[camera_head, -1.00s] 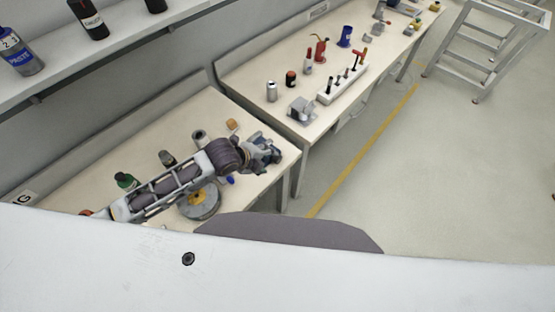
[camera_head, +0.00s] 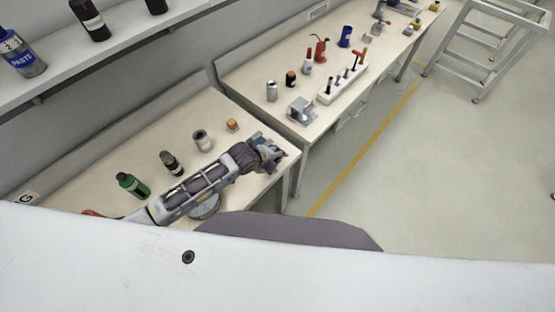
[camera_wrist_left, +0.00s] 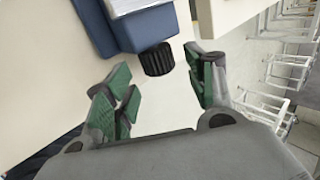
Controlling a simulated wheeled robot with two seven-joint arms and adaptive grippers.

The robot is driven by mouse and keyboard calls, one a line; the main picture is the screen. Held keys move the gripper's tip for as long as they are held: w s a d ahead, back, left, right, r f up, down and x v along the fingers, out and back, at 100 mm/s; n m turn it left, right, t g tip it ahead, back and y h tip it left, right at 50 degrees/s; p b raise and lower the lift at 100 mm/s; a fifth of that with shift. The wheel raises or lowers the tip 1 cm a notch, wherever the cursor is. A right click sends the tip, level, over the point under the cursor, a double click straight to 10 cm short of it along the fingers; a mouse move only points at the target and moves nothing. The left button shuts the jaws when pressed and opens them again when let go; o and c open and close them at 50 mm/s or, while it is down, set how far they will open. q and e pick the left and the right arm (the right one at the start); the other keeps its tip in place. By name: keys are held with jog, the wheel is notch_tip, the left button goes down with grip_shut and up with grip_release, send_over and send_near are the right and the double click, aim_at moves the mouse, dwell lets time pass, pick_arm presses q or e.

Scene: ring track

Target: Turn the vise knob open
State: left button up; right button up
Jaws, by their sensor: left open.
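The blue vise (camera_wrist_left: 145,28) shows at the top of the left wrist view, with a pale metal part beside it. Its black ribbed knob (camera_wrist_left: 157,60) sticks out from the blue body. My left gripper (camera_wrist_left: 160,85) is open and empty; its green-padded fingers stand to either side, with the knob near the gap between their tips. I cannot tell the exact depth between them. In the head view my left gripper (camera_head: 272,154) is at the right end of the near bench and mostly covers the vise (camera_head: 256,139). My right gripper is not in view.
The near bench (camera_head: 100,170) holds a green bottle (camera_head: 132,185), a dark bottle (camera_head: 171,162), a grey can (camera_head: 202,140) and an orange item (camera_head: 232,125). A round disc (camera_head: 205,208) is partly under my arm. The second bench carries several tools. Open floor (camera_head: 430,190) lies right.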

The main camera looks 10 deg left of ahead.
pick_arm(q)
jog(key=shift+x, duration=1.1)
jog(key=shift+c, duration=0.5)
jog(key=c, duration=0.9)
